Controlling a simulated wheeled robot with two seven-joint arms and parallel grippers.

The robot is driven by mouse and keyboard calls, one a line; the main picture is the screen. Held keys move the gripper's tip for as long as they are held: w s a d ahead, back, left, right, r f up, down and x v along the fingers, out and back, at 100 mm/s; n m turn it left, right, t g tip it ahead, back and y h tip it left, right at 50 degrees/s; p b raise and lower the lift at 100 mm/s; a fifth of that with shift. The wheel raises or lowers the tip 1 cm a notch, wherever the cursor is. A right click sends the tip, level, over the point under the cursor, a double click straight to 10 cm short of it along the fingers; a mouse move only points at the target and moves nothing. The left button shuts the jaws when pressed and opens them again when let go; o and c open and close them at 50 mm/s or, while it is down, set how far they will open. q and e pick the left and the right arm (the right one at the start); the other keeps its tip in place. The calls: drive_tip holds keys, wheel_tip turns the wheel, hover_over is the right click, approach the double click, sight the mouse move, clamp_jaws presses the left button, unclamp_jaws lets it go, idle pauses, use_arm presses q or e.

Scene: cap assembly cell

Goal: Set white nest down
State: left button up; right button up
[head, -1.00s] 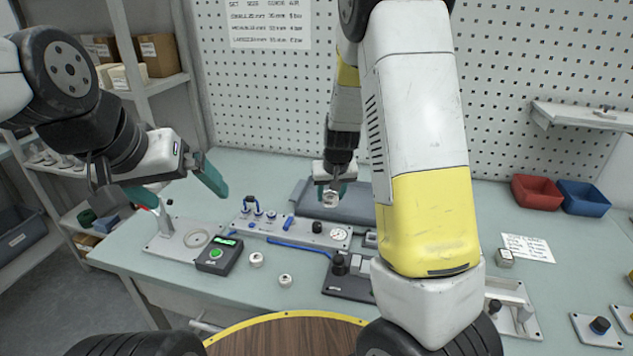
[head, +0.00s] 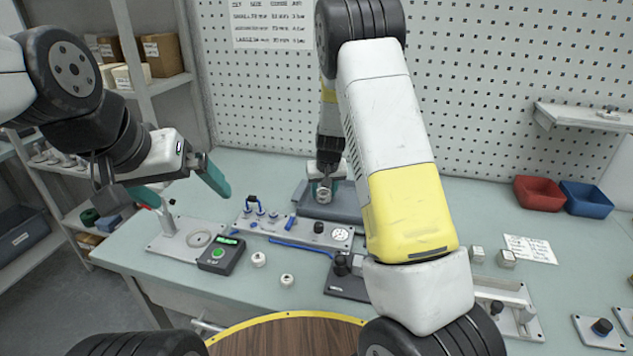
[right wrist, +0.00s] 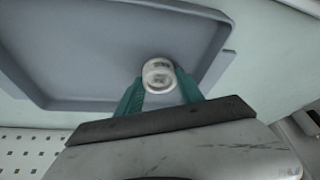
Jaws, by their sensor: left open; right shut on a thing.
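The white nest (right wrist: 158,77) is a small white ring-shaped piece between the teal fingertips of my right gripper (right wrist: 160,92) in the right wrist view. In the head view the nest (head: 323,195) shows as a small pale piece below my right gripper (head: 325,180). The gripper is shut on it over the grey tray (head: 348,207), whose flat floor and raised rim also show in the right wrist view (right wrist: 75,75). I cannot tell whether the nest touches the tray floor. My left gripper (head: 185,190) is open and empty above the left end of the bench.
A fixture strip (head: 290,228) with knobs and blue parts lies in front of the tray. A black box with a green button (head: 220,255) and two small white pieces (head: 259,259) (head: 287,280) are nearer. Red (head: 539,193) and blue (head: 585,198) bins stand at right.

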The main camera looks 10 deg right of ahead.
drive_tip(key=shift+f, duration=0.1)
drive_tip(key=o, duration=1.4)
drive_tip(key=shift+r, duration=0.4)
drive_tip(key=s+r+y, duration=0.3)
drive_tip(key=s+r, duration=1.7)
drive_tip(key=r, duration=0.3)
drive_tip(key=shift+t+h, duration=0.4)
drive_tip(key=shift+t, duration=0.4)
drive_tip(key=s+r, duration=0.1)
drive_tip(key=s, duration=0.4)
drive_tip(key=s+r, duration=0.1)
drive_tip(key=s, duration=0.4)
drive_tip(key=s+r, duration=0.1)
drive_tip(key=s, duration=0.4)
drive_tip(key=shift+s+d, duration=0.3)
drive_tip(key=shift+d, duration=0.05)
